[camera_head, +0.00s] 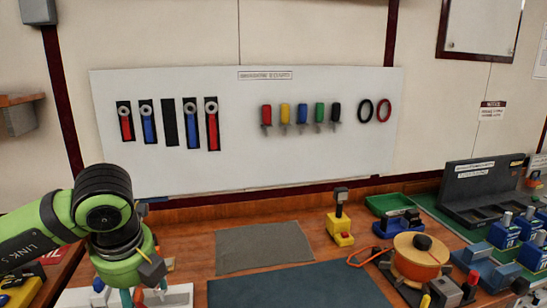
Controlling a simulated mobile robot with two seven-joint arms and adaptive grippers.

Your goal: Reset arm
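My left arm, green and black, comes in from the left and bends down over the left part of the wooden bench (190,232). The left gripper (128,283) is low in the picture, at the bench's left end, partly hidden by its own wrist and the bottom edge. Small coloured handles stand close around it, and I cannot tell whether it touches or holds any of them. How far its fingers are apart is not clear. My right arm and gripper are not in view.
A grey mat (264,247) and a dark mat (300,286) lie bare mid-bench. A yellow device (340,229), a green tray (392,204), an orange round reel (418,258) and blue boxes (503,233) crowd the right. A white tool board (245,150) hangs behind.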

